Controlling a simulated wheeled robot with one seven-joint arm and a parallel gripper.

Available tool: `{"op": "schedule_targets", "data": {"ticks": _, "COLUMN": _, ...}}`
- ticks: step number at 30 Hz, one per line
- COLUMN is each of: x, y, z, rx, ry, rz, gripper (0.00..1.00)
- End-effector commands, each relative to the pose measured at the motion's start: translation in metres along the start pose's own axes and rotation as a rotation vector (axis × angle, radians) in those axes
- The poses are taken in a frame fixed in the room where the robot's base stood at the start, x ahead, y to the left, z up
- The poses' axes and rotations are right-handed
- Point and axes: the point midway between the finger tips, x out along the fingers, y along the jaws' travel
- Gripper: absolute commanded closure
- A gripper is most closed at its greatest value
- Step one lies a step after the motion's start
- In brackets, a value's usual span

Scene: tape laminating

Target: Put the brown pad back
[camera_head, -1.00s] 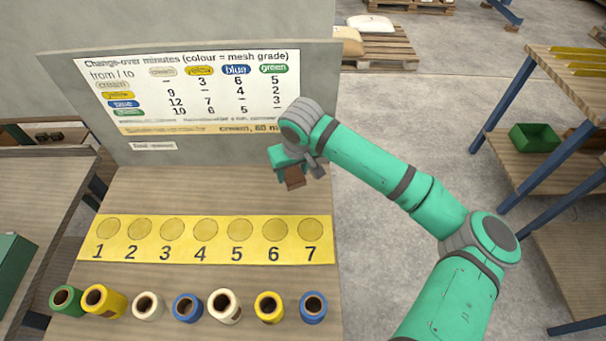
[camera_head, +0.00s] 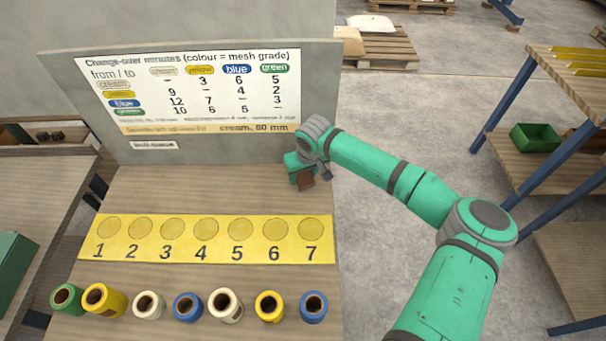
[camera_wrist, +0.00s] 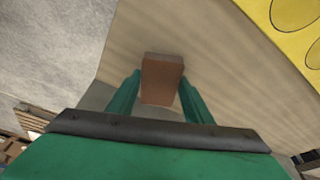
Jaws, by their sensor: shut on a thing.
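The brown pad (camera_head: 306,181) is a small brown block at the right side of the wooden table, beyond the yellow strip. It also shows in the wrist view (camera_wrist: 162,80), between the two green fingers. My gripper (camera_head: 304,178) is shut on the pad, with a finger on each side of it in the wrist view (camera_wrist: 160,92). The pad is close to the table's right edge. Whether its lower end touches the tabletop, I cannot tell.
A yellow strip (camera_head: 190,255) with circles numbered 1 to 7 lies on the table (camera_head: 215,185). Several coloured rolls stand in a row in front, including a blue roll (camera_head: 313,307) at the right. A sign board (camera_head: 190,95) stands at the back. The tabletop behind the strip is mostly clear.

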Motion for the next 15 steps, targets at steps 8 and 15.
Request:
{"op": "schedule_targets", "data": {"ticks": 8, "x": 0.0025, "y": -0.0006, "z": 0.0007, "rx": 0.001, "ry": 0.0, "rz": -0.002, "gripper": 0.75}}
{"op": "schedule_targets", "data": {"ticks": 15, "x": 0.0019, "y": -0.0003, "z": 0.0005, "rx": 0.0, "ry": 0.0, "rz": 0.0, "gripper": 0.35}}
